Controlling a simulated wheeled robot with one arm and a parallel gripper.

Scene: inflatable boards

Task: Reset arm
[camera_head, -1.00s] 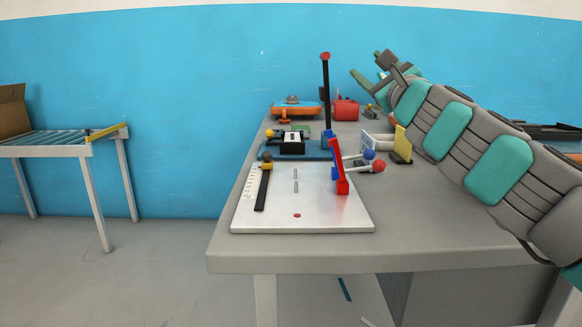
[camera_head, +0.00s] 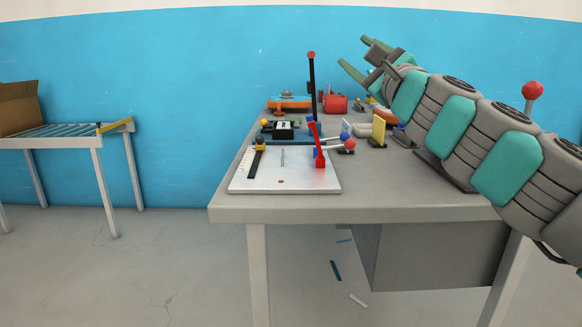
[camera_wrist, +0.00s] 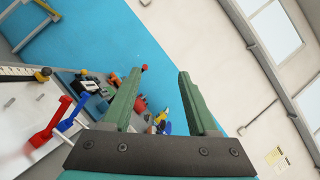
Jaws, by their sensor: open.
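My gripper (camera_head: 350,58) is at the upper middle of the head view, at the end of my grey and teal arm, raised above the table (camera_head: 390,205). Its two green fingers are apart with nothing between them. In the wrist view my gripper (camera_wrist: 160,90) also shows open and empty, with the blue wall and the table objects beyond it. It touches nothing that I can see.
A white board (camera_head: 285,180) with a black slider and a red lever (camera_head: 318,146) lies on the table's left part. A red box (camera_head: 335,104) and an orange device (camera_head: 290,103) stand behind. A roller stand (camera_head: 70,131) with a cardboard box (camera_head: 18,108) is at the left.

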